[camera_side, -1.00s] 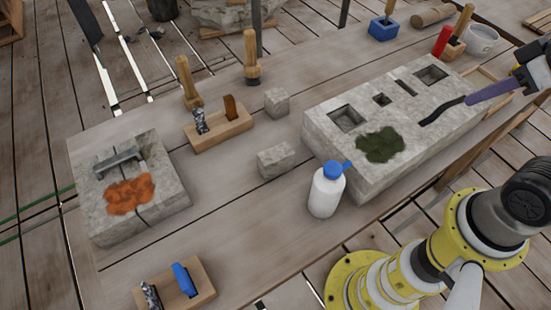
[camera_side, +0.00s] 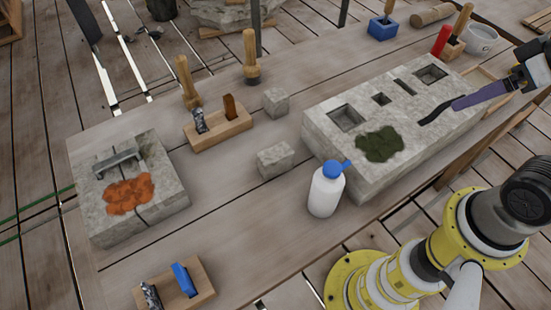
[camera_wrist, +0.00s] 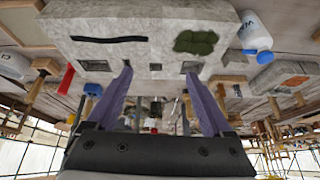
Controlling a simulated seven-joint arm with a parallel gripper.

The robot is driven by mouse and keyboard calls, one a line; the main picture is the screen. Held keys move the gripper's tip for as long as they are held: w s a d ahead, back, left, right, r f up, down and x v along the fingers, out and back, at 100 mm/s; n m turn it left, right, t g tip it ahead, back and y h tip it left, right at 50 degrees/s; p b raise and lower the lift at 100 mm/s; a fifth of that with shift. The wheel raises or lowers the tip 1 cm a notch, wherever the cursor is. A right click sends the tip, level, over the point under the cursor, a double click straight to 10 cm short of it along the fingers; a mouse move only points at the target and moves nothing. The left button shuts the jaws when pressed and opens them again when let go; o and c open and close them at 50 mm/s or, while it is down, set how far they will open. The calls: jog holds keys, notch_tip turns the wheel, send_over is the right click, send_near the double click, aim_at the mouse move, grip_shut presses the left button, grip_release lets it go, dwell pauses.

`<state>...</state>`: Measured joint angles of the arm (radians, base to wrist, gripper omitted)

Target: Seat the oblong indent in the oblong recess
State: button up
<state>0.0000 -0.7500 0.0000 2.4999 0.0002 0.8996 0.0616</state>
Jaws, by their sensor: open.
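A large grey stone block (camera_side: 330,150) has a narrow oblong slot (camera_side: 405,87) in its top, between a square recess (camera_side: 431,75) and a small square hole (camera_side: 382,99). Another square recess (camera_side: 346,118) is nearer the left end. Two loose stone pieces, a smaller one (camera_side: 276,102) and a larger one (camera_side: 275,160), lie on the table left of the block. I cannot tell which piece is the oblong indent. My gripper (camera_wrist: 158,75) is open and empty, with purple fingers over the block's right part. In the wrist view a finger seems to hide the slot.
A white bottle with a blue cap (camera_side: 326,188) stands at the block's near left corner. A dark groove and a moss patch (camera_side: 381,144) mark the block. A clamped stone slab (camera_side: 90,205) and wooden tool holders (camera_side: 220,130) stand left.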

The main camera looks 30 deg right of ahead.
jog(key=w+a+r+m+y, duration=0.2)
jog(key=w+a+r+m, duration=0.25)
jog(key=w+m, duration=0.45)
jog(key=m+g+y, duration=0.3)
jog(key=m+g, duration=0.2)
jog(key=m, duration=0.4)
send_over(276, 152)
jog(key=d, duration=0.2)
notch_tip(276, 152, down, 20)
jog(key=shift+s+d+f, duration=0.1)
jog(key=shift+s+d, duration=0.05)
jog(key=shift+h, duration=0.3)
jog(key=shift+x, duration=3)
grip_shut()
